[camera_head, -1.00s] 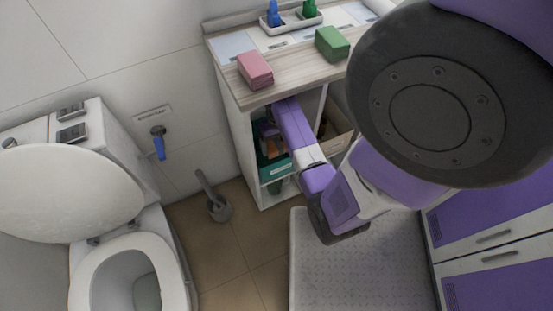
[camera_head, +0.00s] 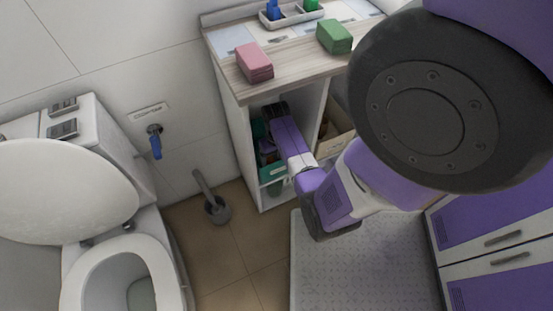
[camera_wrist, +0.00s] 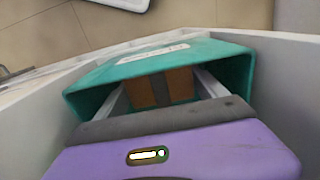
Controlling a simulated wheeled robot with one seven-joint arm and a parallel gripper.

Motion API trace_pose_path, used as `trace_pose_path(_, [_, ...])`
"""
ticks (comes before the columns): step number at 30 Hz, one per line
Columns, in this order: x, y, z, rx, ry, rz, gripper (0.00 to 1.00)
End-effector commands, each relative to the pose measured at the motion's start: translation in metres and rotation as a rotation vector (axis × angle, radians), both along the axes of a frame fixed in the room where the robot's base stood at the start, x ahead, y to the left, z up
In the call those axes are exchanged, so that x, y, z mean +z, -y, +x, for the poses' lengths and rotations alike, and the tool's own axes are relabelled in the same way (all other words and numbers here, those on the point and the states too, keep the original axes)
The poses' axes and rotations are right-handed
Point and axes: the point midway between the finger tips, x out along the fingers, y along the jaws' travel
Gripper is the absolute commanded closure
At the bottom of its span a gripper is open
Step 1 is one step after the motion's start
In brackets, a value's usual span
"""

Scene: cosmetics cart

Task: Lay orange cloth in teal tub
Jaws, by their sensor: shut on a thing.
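The teal tub (camera_head: 272,172) stands in the left bay of the cart's shelf; its open mouth fills the upper middle of the wrist view (camera_wrist: 232,50). The orange cloth (camera_wrist: 148,90) looks like a folded brown-orange block with a grey stripe. It is between the two pale fingers of my gripper (camera_wrist: 162,88), at the tub's mouth. My gripper is shut on it. Whether the cloth touches the tub's floor cannot be told. In the head view my arm reaches down into the bay and hides the fingers.
The bay's side walls stand close on both sides of my gripper. A cardboard-coloured bin (camera_head: 337,143) is in the right bay. A pink block (camera_head: 255,63) and a green block (camera_head: 334,37) lie on the cart top. A toilet brush (camera_head: 215,205) stands on the floor nearby.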

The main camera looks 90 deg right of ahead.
Motion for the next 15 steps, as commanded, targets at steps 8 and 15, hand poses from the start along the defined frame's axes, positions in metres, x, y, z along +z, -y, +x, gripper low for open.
trace_pose_path(8, [-0.003, 0.0, 0.0, 0.0, 0.0, 0.0, 0.57])
trace_pose_path(15, [-0.009, 0.0, 0.0, 0.0, 0.0, 0.0, 0.57])
